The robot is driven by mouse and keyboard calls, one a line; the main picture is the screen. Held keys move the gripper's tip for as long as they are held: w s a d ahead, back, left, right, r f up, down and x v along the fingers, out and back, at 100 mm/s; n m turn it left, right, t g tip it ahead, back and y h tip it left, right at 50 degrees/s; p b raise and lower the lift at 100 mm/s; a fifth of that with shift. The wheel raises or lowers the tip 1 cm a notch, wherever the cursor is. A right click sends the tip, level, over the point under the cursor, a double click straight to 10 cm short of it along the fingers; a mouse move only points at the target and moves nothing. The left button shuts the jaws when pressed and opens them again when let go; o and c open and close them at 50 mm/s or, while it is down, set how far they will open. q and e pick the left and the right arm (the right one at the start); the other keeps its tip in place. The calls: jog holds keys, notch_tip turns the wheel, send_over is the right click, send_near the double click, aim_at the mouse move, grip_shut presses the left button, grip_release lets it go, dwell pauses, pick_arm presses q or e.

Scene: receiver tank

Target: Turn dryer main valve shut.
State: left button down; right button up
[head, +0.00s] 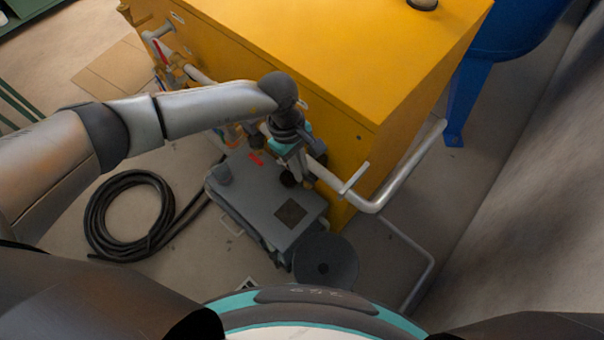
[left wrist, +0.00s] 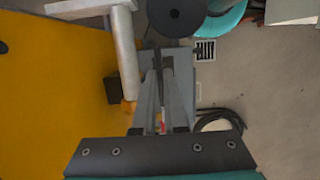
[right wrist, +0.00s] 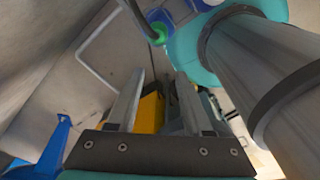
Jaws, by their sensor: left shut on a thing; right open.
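The yellow dryer cabinet (head: 300,50) has silver pipework along its front side. My left gripper (head: 299,172) is at that side, beside the silver pipe (head: 345,197). In the left wrist view my left gripper (left wrist: 161,75) has its fingers close together on a thin dark piece, which looks like the dryer main valve's handle. The valve body is mostly hidden by my gripper; a brass-coloured fitting (left wrist: 128,107) shows beside the fingers. In the right wrist view my right gripper (right wrist: 160,80) is open and empty, away from the pipework.
A grey box-shaped unit (head: 262,199) stands on the floor below my left gripper, with a dark round disc (head: 325,261) beside it. A coiled black hose (head: 130,216) lies at the left. Other valves with red handles (head: 165,48) are farther back. A blue tank (head: 515,25) stands at upper right.

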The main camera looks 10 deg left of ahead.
pick_arm(q)
jog(key=shift+w+a+g+h+b, duration=0.15)
jog(key=shift+a+g+h+b, duration=0.2)
jog(key=shift+b, duration=0.4)
jog(key=shift+r+h, duration=0.25)
jog(key=shift+r, duration=0.15)
jog(key=c, duration=1)
grip_release()
jog(key=shift+o, duration=0.2)
jog(key=b+v, duration=0.1)
jog(key=v, duration=1.4)
jog(key=shift+w, duration=0.25)
jog(key=shift+r, duration=0.15)
